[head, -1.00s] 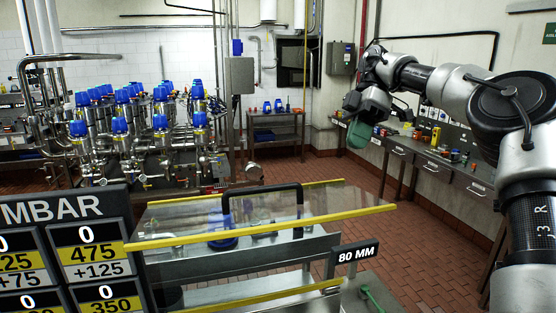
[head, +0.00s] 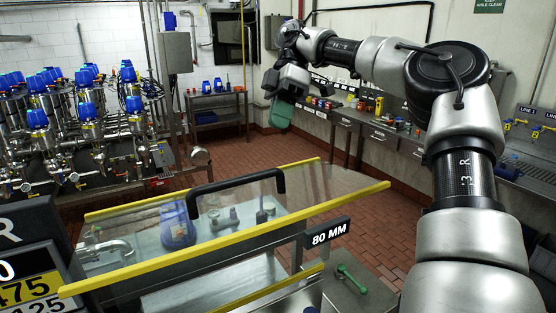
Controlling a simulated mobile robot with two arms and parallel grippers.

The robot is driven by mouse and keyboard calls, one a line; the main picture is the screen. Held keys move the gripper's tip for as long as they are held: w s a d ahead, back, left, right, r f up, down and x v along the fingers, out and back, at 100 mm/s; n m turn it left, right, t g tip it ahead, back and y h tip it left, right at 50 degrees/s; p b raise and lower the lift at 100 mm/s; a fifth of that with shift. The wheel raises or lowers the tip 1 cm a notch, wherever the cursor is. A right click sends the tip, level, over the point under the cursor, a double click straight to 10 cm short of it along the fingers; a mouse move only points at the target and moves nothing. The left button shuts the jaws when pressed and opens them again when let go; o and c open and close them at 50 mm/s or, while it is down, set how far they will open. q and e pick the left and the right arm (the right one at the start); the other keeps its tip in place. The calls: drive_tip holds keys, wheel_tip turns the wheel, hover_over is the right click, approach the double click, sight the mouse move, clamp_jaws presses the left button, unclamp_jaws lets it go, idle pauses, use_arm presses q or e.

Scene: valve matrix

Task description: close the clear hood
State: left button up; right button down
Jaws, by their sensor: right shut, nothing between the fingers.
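The clear hood (head: 318,184) is a see-through panel with yellow edge strips and a black handle (head: 237,181) on top. It stands over a metal bench; its front yellow strip (head: 225,240) is well above a lower yellow strip (head: 266,291), with a gap between. My right gripper (head: 280,116) is shut, with green at its fingertips and nothing held. It hangs in the air beyond the hood, above and right of the handle in the picture, not touching it. My left gripper is not in view.
Through the hood show a blue part (head: 177,226) and metal fittings. Blue-capped valves (head: 85,110) fill the left. Red tiled floor (head: 240,152) lies clear behind.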

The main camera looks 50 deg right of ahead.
drive_tip(key=a+f, duration=0.1)
drive_tip(key=f+p, duration=0.1)
drive_tip(key=a+f, duration=0.1)
drive_tip(key=f, duration=0.1)
drive_tip(key=shift+w+a+f, duration=0.1)
drive_tip(key=shift+w+a, duration=0.1)
drive_tip(key=shift+a, duration=0.1)
drive_tip(key=s, duration=0.1)
drive_tip(key=s+a+p, duration=0.1)
drive_tip(key=s, duration=0.1)
drive_tip(key=shift+a+f+p, duration=0.15)
drive_tip(key=shift+f+p, duration=0.1)
drive_tip(key=shift+p, duration=0.15)
drive_tip(key=shift+s+a+f, duration=0.1)
drive_tip(key=shift+s+a, duration=0.05)
drive_tip(key=shift+s, duration=0.15)
drive_tip(key=shift+s+a+f, duration=0.1)
drive_tip(key=shift+a+f, duration=0.1)
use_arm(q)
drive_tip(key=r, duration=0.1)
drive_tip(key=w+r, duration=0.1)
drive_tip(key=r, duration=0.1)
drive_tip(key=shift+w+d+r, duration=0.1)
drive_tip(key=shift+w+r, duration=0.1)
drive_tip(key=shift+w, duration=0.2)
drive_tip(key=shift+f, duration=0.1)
use_arm(e)
drive_tip(key=shift+f, duration=0.1)
